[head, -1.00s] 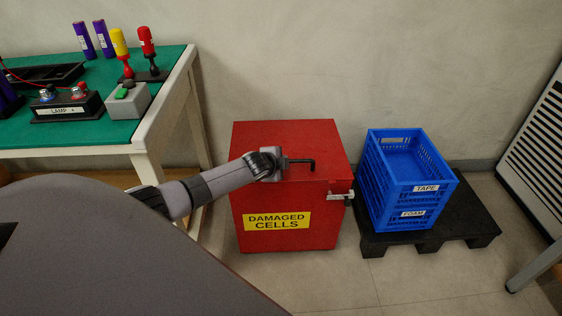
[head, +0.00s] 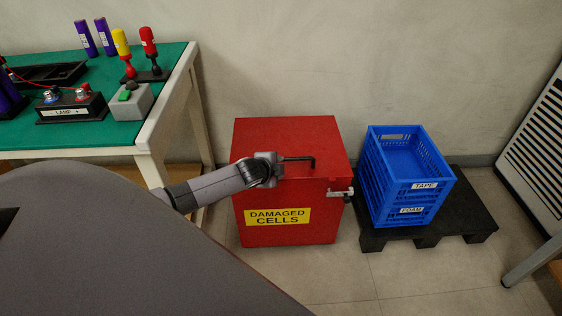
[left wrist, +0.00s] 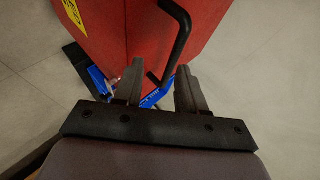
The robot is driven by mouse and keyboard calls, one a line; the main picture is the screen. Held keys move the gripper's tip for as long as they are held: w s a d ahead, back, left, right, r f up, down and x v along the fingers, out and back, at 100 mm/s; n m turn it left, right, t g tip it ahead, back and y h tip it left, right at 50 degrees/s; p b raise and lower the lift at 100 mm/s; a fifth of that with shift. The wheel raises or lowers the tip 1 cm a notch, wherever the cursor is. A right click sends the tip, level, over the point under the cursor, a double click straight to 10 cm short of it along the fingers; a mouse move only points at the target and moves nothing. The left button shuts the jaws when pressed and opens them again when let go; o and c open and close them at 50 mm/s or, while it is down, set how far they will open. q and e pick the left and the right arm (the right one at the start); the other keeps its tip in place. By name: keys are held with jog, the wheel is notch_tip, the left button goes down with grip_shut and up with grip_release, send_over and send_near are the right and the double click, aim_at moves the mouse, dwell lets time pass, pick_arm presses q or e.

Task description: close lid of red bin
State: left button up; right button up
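The red bin (head: 285,226) with the yellow "DAMAGED CELLS" label stands on the floor in the middle of the head view. Its lid (head: 310,130) looks flat and down on the box. A black bent handle (head: 311,162) sits at the lid's front, and a metal latch (head: 342,192) is at the right front corner. My left gripper (head: 279,166) is beside the handle's left end. In the left wrist view, its two fingers (left wrist: 160,72) are apart, with the handle's (left wrist: 183,38) lower end between or just beyond the tips; contact is unclear. My right gripper is out of view.
Blue crates (head: 402,185) labelled TAPE and FOAM stand on a black pallet (head: 470,212) right of the bin. A green-topped workbench (head: 90,133) with a lamp box, a switch box and tools is at left. The wall is close behind. The floor in front of the bin is clear.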

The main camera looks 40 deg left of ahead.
pick_arm(q)
jog(key=p+v, duration=0.1)
jog(key=v, duration=0.1)
jog(key=shift+s+r, duration=0.15)
jog(key=shift+r, duration=0.25)
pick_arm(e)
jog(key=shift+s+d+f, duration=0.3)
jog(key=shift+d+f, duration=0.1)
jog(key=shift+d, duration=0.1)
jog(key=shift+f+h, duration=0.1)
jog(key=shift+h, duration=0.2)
